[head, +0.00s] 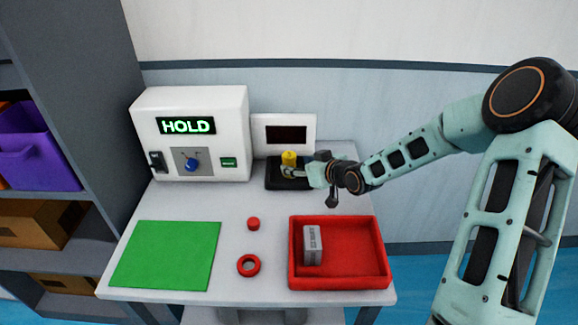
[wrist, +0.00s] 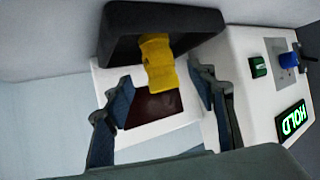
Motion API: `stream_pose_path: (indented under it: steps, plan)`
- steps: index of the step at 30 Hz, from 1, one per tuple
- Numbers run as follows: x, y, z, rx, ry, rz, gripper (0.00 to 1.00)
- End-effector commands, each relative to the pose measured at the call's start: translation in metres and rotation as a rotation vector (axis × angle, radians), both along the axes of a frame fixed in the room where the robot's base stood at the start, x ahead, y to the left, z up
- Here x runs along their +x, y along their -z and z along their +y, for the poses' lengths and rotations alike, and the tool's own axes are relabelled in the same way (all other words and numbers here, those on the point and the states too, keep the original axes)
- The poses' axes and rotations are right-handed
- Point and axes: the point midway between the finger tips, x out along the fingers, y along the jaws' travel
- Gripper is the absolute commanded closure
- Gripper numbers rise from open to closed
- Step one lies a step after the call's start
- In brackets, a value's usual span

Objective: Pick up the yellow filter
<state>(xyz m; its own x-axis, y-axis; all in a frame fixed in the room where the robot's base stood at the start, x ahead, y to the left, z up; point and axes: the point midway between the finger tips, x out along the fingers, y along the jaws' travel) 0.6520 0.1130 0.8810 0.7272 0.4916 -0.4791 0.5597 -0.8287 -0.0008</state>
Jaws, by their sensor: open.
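The yellow filter (head: 289,159) stands upright on a black base in front of a small white unit with a dark screen. It also shows in the wrist view (wrist: 158,62), between my two fingers and near the black base. My gripper (head: 300,172) is at the filter, reaching in from the right; in the wrist view (wrist: 160,95) its fingers are apart, one on each side of the filter, with gaps visible. The lower part of the filter is partly hidden by my gripper in the head view.
The black base (head: 275,184) sits by the white unit (head: 306,124). A white machine (head: 238,105) reading HOLD stands to the left. In front are a green mat (head: 168,255), a red cap (head: 253,223), a red ring (head: 248,265) and a red tray (head: 352,282) with a grey box (head: 312,245).

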Motion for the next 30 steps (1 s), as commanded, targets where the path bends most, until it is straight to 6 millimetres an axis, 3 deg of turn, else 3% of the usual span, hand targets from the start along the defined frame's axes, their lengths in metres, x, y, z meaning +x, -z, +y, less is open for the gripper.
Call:
stream_pose_path:
  steps: [13, 22, 30]
  plan:
    - [0.038, 0.024, 0.026, -0.001, 0.0, 0.001, 0.48]
    - [0.042, 0.027, 0.028, -0.001, 0.002, 0.0, 0.48]
    - [0.042, 0.026, 0.028, -0.001, 0.002, 0.0, 0.76]
